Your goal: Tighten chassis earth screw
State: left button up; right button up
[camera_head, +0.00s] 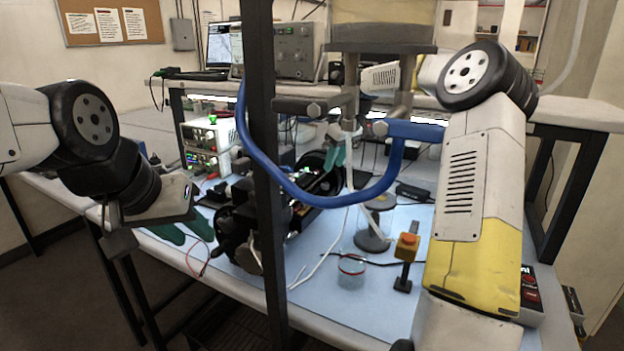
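A black machine with a round body and exposed parts (240,225) lies on the blue mat (320,275), partly hidden by a dark upright post. It may be the chassis, but I cannot make out an earth screw or a screwdriver. My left gripper (120,238) hangs at the left over the table's front edge, apart from the machine. I cannot tell whether its fingers are open. My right arm comes down on the right side, white and yellow. Its gripper is not visible.
The dark post (268,170) and a thick blue hose (330,198) cross the view in front.

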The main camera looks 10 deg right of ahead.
aim_at(326, 184)
jog(key=x, duration=0.4)
jog(key=w+x, duration=0.1)
jog(key=x, duration=0.4)
jog(key=shift+w+d, duration=0.2)
jog(key=shift+r, duration=0.1)
grip_shut()
